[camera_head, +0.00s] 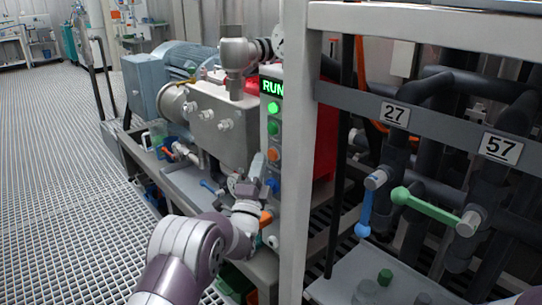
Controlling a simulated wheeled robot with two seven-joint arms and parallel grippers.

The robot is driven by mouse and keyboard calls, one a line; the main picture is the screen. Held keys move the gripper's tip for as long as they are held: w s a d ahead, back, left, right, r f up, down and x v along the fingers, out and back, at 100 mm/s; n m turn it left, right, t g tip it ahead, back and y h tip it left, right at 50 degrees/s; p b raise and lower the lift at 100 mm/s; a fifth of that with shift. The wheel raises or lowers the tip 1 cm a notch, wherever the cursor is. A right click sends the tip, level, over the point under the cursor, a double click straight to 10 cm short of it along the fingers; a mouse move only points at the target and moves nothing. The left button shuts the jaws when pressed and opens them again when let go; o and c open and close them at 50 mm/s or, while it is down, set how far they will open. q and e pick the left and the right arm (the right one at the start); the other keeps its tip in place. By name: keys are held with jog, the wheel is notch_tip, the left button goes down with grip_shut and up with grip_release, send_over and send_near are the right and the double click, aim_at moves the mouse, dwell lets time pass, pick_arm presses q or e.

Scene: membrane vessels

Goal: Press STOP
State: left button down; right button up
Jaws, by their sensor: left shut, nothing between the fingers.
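A narrow grey control panel (264,140) stands at the middle, just left of a white frame post. Its display (272,87) is lit green and reads RUN. My left gripper (261,160) is shut and empty, in front of the panel's lower half near the orange and blue buttons. Whether it touches the panel is unclear. My right gripper is not in view.
A grey pump with a blue motor (180,65) sits left of the panel. The white post (295,150) is close on the right. Further right are pipes with a blue valve handle (364,215) and a green one (425,205). Grated floor (60,170) is open at left.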

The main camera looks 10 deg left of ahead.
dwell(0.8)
pick_arm(q)
jog(key=shift+w+d+b, duration=0.25)
jog(key=shift+w+b, duration=0.05)
jog(key=shift+w, duration=0.05)
jog(key=shift+w+d, duration=0.25)
jog(key=shift+w, duration=0.05)
dwell(0.6)
dwell(0.4)
jog(key=shift+s+a+b, duration=0.3)
jog(key=shift+s+a, duration=0.15)
jog(key=shift+s, duration=0.2)
jog(key=shift+s+a, duration=0.1)
jog(key=shift+s+a, duration=0.75)
jog(key=shift+s, duration=0.2)
jog(key=shift+s+a, duration=0.75)
jog(key=shift+s, duration=0.2)
